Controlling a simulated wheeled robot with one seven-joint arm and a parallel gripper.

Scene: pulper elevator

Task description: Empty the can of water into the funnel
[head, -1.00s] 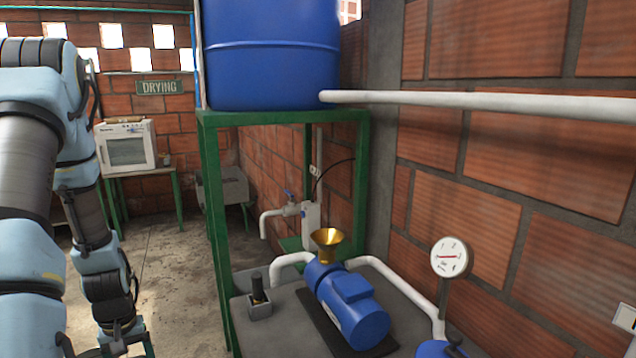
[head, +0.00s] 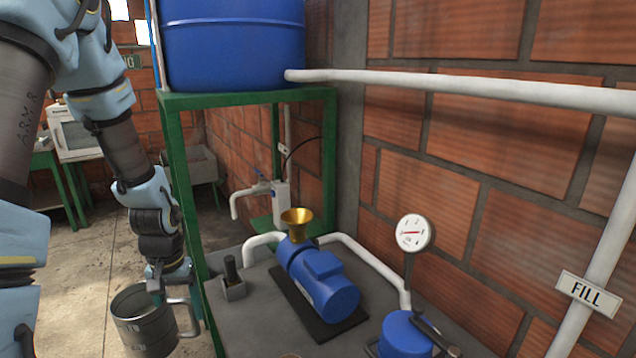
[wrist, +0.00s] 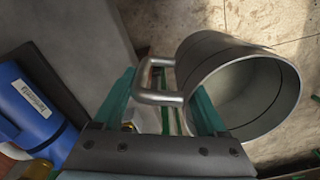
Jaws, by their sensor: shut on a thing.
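My gripper (wrist: 163,103) is shut on the handle of a grey metal can (head: 140,328). In the head view the can hangs at the lower left, roughly upright with its mouth up, beyond the near left edge of the grey pump plinth. The can also fills the right of the wrist view (wrist: 245,75). Its inside looks grey, and I cannot tell the water level. The brass funnel (head: 297,221) stands upright on the blue pump (head: 320,280), to the right of the can and higher in the picture.
A green stand (head: 175,180) carries a large blue tank (head: 235,45), its front leg between can and funnel in the picture. A small block with a black post (head: 232,285) sits on the plinth. A gauge (head: 413,232), white pipes and a blue vessel (head: 403,335) stand right.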

